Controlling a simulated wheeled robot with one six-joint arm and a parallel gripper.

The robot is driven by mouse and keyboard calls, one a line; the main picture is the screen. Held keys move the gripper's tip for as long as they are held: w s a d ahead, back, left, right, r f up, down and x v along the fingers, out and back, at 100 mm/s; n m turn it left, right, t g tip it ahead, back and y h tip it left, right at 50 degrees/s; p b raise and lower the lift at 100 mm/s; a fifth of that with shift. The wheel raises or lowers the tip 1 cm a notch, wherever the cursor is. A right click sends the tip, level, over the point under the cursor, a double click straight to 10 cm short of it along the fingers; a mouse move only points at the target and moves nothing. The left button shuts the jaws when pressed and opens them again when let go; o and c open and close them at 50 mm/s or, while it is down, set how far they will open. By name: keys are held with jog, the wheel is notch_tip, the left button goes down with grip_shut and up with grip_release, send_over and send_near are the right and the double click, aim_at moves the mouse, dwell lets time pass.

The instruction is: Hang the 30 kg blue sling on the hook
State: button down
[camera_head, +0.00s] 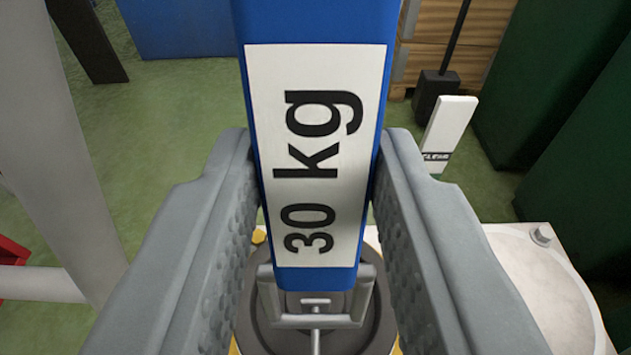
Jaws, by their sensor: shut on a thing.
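The blue sling (318,20) stands up in the middle of the camera_head view, with a white label that reads "30 kg" (312,155). My gripper (318,190) is shut on it, with one grey finger along each side. The sling's upper end runs out of the top of the picture. Below its lower end is a round dark piece with a grey metal bracket (316,320); I cannot tell whether the sling touches it. I cannot make out a hook for certain.
A white plate with a bolt (545,275) lies at the lower right, and a small white sign (447,125) stands behind it. Green containers (560,80) fill the right side. A pale post (55,130) stands at left. Green floor (165,115) shows between.

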jog(key=shift+r+x, duration=0.15)
jog(key=shift+x, duration=0.55)
jog(key=shift+r+x, duration=0.15)
jog(key=shift+x, duration=0.55)
jog(key=shift+w+f, duration=0.55)
jog(key=shift+w, duration=0.1)
jog(key=c, duration=1)
grip_release()
jog(key=shift+f, duration=0.1)
